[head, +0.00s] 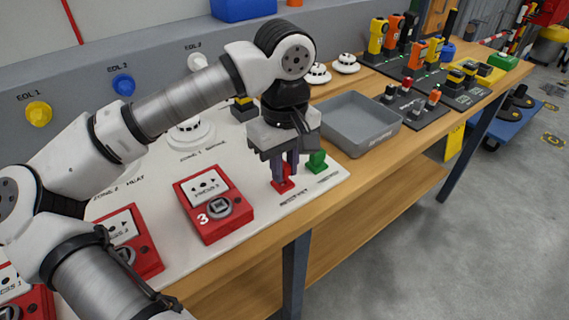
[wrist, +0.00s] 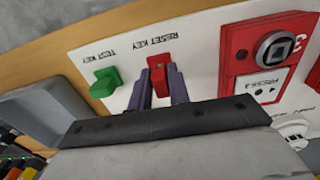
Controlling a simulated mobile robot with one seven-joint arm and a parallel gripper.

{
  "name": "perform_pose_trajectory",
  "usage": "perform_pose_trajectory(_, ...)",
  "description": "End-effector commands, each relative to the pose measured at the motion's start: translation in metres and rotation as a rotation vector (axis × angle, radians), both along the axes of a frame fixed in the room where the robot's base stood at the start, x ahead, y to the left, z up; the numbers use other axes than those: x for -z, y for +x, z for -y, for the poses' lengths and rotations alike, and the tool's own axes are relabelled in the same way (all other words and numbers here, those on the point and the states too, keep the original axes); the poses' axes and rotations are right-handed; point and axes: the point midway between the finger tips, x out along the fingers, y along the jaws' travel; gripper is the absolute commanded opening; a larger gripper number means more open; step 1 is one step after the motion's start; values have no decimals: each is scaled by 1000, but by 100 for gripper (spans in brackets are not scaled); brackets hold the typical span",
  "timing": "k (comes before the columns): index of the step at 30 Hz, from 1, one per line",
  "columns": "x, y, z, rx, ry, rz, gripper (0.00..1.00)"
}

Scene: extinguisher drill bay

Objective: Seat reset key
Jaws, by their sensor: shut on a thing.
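The red reset key (head: 283,185) stands at its labelled spot near the front right of the white panel. My gripper (head: 286,172) reaches down over it, its fingers shut on the key. In the wrist view the red key (wrist: 158,80) shows between the two dark fingers, beside the lettering RESET KEY. The red call point numbered 3 (head: 188,190) lies left of the gripper; its face has a grey round fitting with a square centre (wrist: 276,49). The key's lower end is partly hidden, so I cannot tell whether it touches the panel.
A green test key (head: 317,162) stands close to the right of my gripper. A grey tray (head: 358,122) sits beyond it on the wooden bench. More red call points (head: 130,245) line the panel at left. A white smoke detector (head: 190,132) stands behind call point 3.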

Motion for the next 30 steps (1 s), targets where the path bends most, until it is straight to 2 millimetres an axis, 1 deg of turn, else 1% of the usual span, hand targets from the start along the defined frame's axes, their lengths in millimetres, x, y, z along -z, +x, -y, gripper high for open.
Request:
perform_pose_trajectory(17, 0, 0, 0, 0, 0, 0, 0)
perform_pose_trajectory(30, 6, 0, 0, 0, 0, 0, 0)
